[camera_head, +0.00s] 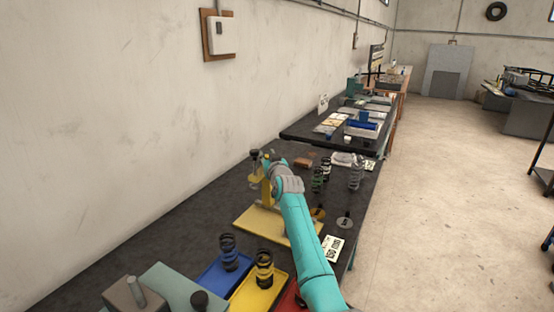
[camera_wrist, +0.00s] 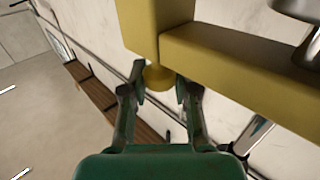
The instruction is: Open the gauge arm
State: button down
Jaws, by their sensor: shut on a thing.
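The yellow gauge (camera_head: 266,188) stands upright on a yellow base plate (camera_head: 250,222) on the dark bench. In the wrist view its yellow post and side beam (camera_wrist: 235,68) fill the top and right. My gripper (camera_wrist: 160,82) is at the gauge, its two fingers on either side of a small round yellow knob (camera_wrist: 159,77) below the post. The gripper is shut on this knob. In the head view my teal arm reaches up to the gauge, and the wrist hides part of it and the fingertips.
Several more springs (camera_head: 356,172) stand right of my wrist. The wall runs along the bench's left side.

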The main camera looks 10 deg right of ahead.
jog(key=shift+w+a, duration=0.1)
jog(key=c, duration=0.9)
grip_release()
jog(key=shift+o, duration=0.2)
jog(key=s+d, duration=0.2)
jog(key=s, duration=0.9)
jog(key=shift+s, duration=0.4)
jog(key=shift+s, duration=0.1)
